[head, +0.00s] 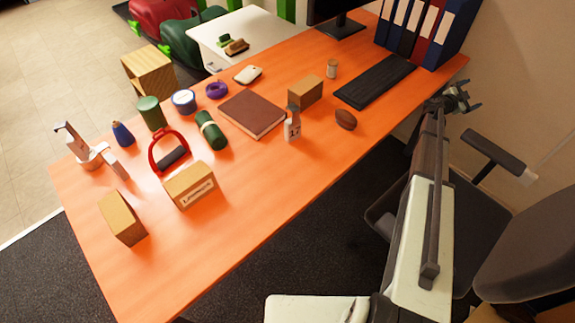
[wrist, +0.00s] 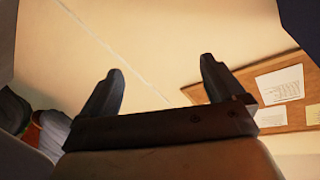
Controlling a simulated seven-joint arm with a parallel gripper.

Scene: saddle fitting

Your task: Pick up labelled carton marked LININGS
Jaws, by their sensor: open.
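A brown carton with a white label (head: 188,182) stands on the near left part of the orange table in the head view. Its label lettering is small but seems to read LININGS. Two other brown cartons show: one (head: 121,219) near the table's left front edge, with no label visible, and one (head: 306,91) near the middle back. My gripper (head: 466,97) is at the right, beyond the table's right edge and far from the labelled carton. In the wrist view my gripper (wrist: 161,70) is open and empty, facing a plain wall; no carton shows there.
The table's front middle is clear. A chair (head: 530,240) stands at the right.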

